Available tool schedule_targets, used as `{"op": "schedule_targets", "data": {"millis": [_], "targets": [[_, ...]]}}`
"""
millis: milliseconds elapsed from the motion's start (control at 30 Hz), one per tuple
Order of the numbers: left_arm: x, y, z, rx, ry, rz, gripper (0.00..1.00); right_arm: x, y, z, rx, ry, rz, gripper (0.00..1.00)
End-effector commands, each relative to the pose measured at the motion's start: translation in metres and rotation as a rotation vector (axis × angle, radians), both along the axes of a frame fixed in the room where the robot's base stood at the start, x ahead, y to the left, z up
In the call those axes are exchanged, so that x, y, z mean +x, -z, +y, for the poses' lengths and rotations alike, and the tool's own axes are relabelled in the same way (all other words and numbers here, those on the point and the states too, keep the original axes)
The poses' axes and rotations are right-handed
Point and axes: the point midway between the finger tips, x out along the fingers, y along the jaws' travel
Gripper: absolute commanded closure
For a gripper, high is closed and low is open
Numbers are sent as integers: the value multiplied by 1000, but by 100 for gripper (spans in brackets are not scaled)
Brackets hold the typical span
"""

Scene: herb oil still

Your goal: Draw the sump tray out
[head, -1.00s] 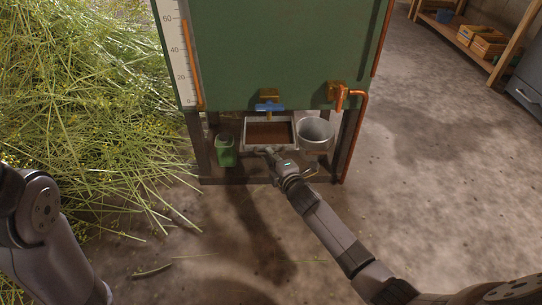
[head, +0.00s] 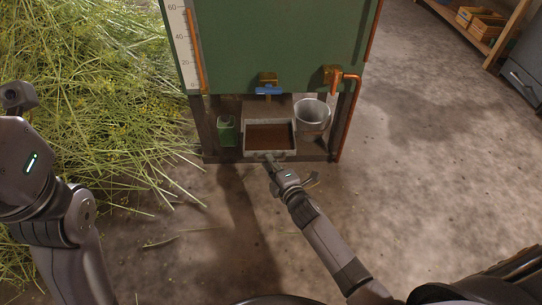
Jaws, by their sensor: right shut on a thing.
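The sump tray (head: 284,153) is a shallow grey metal tray holding brown liquid. It sits low under the green still body (head: 275,45), below the blue-handled tap (head: 269,90). Its front wall stands forward of the bucket and lies near the front of the stand. My right gripper (head: 269,160) is shut at the middle of the tray's front, on its handle; the fingers hide most of the handle. My left arm is raised at the left edge, and its fingers do not show.
A grey bucket (head: 312,116) stands right of the tray, a green container (head: 227,131) left of it. Stand legs and a copper pipe (head: 350,120) flank them. Cut herbs (head: 90,100) cover the floor at left. The floor in front of the still is mostly clear.

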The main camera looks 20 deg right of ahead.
Motion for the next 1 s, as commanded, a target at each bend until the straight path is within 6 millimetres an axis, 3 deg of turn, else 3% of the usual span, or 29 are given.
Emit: {"op": "schedule_targets", "data": {"millis": [167,200,500,833,1000], "targets": [[0,0,0,1,0,0,60,0,1,0,3,1,0,100],[0,0,0,1,0,0,60,0,0,0,3,1,0,89],[0,0,0,1,1,1,60,1,0,0,1,0,0,70],[-1,0,0,-1,0,-4,60,-3,0,-1,0,0,-1,70],[-1,0,0,-1,0,-3,60,-27,-4,-4,-1,0,0,70]]}}
